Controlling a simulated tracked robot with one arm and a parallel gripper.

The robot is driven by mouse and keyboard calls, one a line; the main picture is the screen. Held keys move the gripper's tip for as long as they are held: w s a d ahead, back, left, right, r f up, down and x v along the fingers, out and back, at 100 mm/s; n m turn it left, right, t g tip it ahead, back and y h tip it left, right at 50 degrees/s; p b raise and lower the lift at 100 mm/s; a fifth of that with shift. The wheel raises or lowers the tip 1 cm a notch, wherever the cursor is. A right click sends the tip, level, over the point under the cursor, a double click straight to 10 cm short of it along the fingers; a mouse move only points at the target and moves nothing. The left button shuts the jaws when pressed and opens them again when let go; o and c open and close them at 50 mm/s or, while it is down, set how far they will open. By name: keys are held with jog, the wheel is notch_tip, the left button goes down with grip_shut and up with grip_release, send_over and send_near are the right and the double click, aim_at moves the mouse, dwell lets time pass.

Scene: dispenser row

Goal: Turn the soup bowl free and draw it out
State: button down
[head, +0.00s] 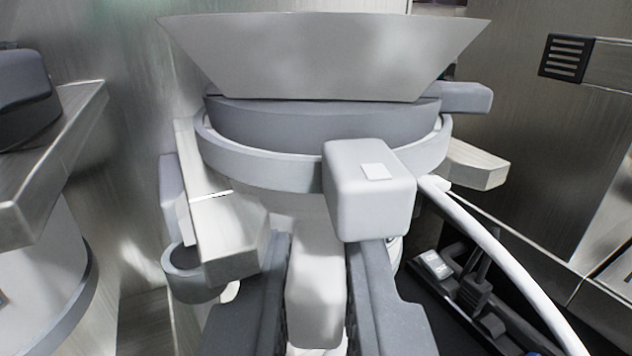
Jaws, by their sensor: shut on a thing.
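The soup bowl (296,208) seems to be the pale body under the grey ring (265,165) of the middle dispenser. Most of it is hidden by the ring, a white block and my fingers. A white handle (317,285) points from it toward me. My gripper (318,255) has its two dark fingers on either side of this handle and is shut on it. The bowl looks upright under the ring. I cannot tell how far it is turned in its seat.
A flared steel hopper (325,55) sits above the ring. A white block (368,190) juts out at the ring's front right. A white hose (500,260) curves down at right. A metal bracket (228,235) stands close at left. Another dispenser (35,285) is at far left.

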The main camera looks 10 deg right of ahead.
jog(key=shift+w+d+r+n+y+b, duration=0.15)
jog(key=shift+d+r+n+y+b, duration=0.45)
jog(key=shift+b, duration=0.95)
jog(key=shift+d+f+n+t+y+b, duration=0.25)
jog(key=shift+y+b, duration=0.65)
jog(key=shift+b, duration=0.8)
